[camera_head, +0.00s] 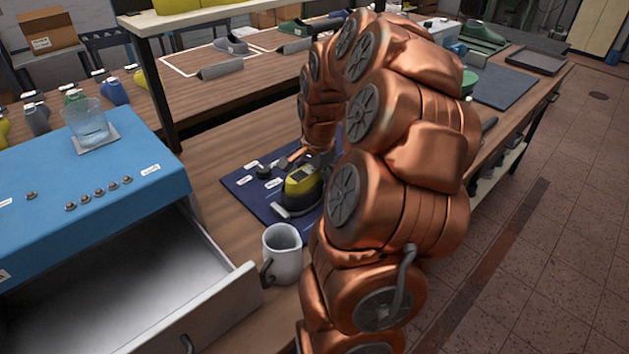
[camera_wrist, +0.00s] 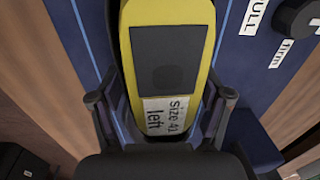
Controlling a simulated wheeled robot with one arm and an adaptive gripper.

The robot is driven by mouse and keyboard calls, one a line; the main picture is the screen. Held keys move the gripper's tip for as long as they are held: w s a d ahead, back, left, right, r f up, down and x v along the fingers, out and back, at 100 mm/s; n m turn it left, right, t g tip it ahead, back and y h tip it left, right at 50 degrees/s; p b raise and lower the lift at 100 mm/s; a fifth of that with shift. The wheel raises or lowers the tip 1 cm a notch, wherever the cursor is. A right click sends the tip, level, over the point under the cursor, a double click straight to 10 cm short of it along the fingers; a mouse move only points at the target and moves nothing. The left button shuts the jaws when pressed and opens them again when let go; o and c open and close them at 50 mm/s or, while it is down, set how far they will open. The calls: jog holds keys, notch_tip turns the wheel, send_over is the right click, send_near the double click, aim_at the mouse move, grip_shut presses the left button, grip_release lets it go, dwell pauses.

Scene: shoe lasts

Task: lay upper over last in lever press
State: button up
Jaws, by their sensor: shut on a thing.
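A yellow last (camera_wrist: 172,75) with a dark square patch and a label reading "size 41 left" fills the middle of the wrist view. My gripper (camera_wrist: 160,112) has a finger on each side of its labelled end and is shut on it. In the head view the yellow and dark last (camera_head: 302,184) is low over the dark blue panel (camera_head: 246,188); I cannot tell whether it touches. A dark grey piece shows beneath it; whether this is the upper or part of the press is unclear. My arm hides much of the area behind.
A white mug (camera_head: 282,255) stands in front, near an open drawer (camera_head: 165,275). A glass (camera_head: 87,122) stands on the blue cabinet (camera_head: 150,195).

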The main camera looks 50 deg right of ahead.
dwell(0.3)
jog(key=o, duration=1.2)
jog(key=shift+c, duration=0.2)
jog(key=r, duration=0.8)
jog(key=s+r, duration=0.1)
jog(key=r, duration=0.2)
jog(key=shift+a+r, duration=0.1)
jog(key=shift+r, duration=0.3)
